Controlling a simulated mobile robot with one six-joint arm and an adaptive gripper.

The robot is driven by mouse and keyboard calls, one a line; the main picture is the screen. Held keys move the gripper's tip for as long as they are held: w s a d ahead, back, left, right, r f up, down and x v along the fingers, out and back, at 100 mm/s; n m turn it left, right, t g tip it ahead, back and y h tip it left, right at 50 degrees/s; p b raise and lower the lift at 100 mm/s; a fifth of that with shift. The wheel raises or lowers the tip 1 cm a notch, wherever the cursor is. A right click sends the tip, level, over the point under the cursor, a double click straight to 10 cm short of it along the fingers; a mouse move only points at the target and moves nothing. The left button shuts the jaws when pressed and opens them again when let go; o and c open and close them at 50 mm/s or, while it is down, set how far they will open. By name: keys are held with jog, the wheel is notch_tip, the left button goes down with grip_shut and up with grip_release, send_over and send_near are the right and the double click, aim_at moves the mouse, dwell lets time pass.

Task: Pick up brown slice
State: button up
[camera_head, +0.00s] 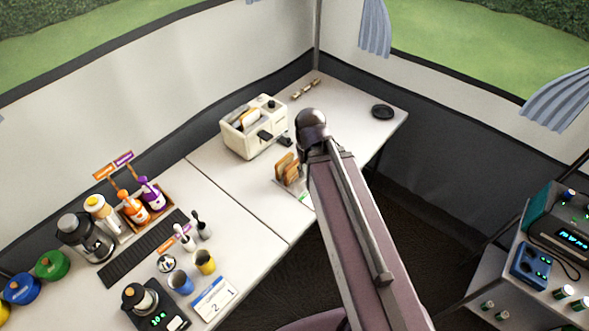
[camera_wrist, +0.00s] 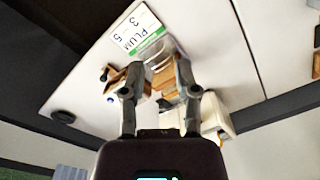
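Toast slices, tan to brown (camera_head: 287,168), stand upright in a rack on the white counter, just left of my arm in the head view. I cannot tell for sure which one is the brown slice. In the wrist view, brown slices (camera_wrist: 164,78) show between the fingers of my gripper (camera_wrist: 158,72). The fingers are apart, with one on each side of the slices. Contact is not clear. In the head view my arm hides the gripper and part of the rack area.
A cream toaster (camera_head: 254,127) with a slice in it stands behind the rack. A card reading PLUM (camera_wrist: 136,32) lies beside the rack. A black disc (camera_head: 382,112) lies at the far right counter corner. Bottles, cups and a coffee maker (camera_head: 84,238) fill the left counter.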

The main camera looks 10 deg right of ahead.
jog(key=shift+a, duration=0.15)
jog(key=m+b, duration=0.4)
jog(key=m, duration=0.7)
send_over(294, 163)
notch_tip(294, 163, down, 4)
jog(key=shift+w+r, duration=0.1)
jog(key=shift+r, duration=0.05)
notch_tip(294, 163, down, 8)
jog(key=b, duration=0.8)
jog(key=shift+f, duration=0.25)
jog(key=shift+f, duration=0.15)
